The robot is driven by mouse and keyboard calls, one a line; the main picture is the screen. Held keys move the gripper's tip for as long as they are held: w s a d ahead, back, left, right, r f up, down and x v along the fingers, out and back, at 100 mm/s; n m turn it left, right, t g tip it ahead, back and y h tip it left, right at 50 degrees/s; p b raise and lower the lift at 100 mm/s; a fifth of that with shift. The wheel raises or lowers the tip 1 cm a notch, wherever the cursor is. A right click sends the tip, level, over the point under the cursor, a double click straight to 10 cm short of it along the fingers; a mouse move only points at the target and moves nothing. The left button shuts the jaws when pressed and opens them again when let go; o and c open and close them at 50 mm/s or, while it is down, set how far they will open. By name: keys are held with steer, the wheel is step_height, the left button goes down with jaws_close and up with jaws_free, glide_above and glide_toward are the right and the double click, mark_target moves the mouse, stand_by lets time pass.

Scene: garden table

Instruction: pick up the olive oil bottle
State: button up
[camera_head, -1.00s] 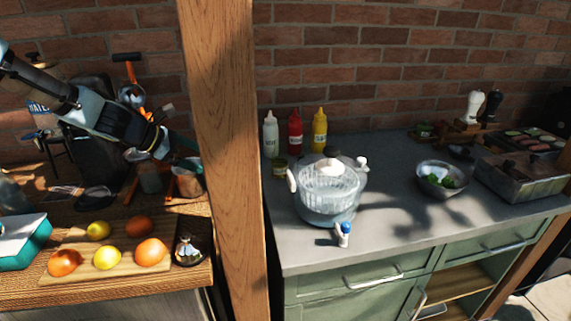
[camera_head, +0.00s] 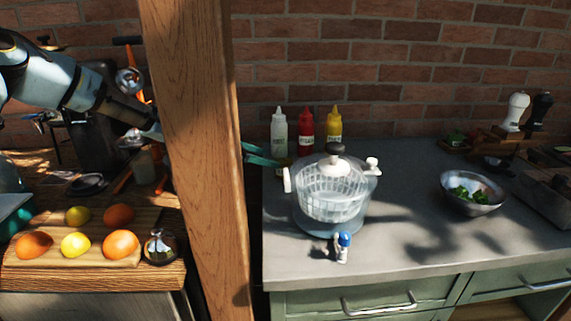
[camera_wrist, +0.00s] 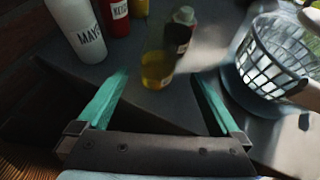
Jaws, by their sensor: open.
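My gripper (camera_head: 264,156) is open and empty; its two teal fingers emerge from behind the wooden post at the counter's left end. In the wrist view, my gripper (camera_wrist: 160,80) points at a small clear vessel with yellow contents (camera_wrist: 157,72), which shows ahead between the fingertips. Just behind and right of it stands a dark bottle with a light cap and a label (camera_wrist: 181,42). I cannot tell for certain which is the olive oil bottle. In the head view that spot is mostly hidden by the fingers and the salad spinner.
The salad spinner (camera_head: 331,196) stands close on the right. White mayo (camera_head: 279,134), red ketchup (camera_head: 305,134) and yellow mustard (camera_head: 334,124) bottles stand behind. The wooden post (camera_head: 195,160) is beside my arm.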

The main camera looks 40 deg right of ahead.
mark_target(275, 159)
steer(key=p+x, duration=0.2)
steer(key=x, duration=0.2)
steer(key=shift+d, duration=0.2)
steer(key=shift+d+f, duration=0.25)
jaws_close()
stand_by(0.5)
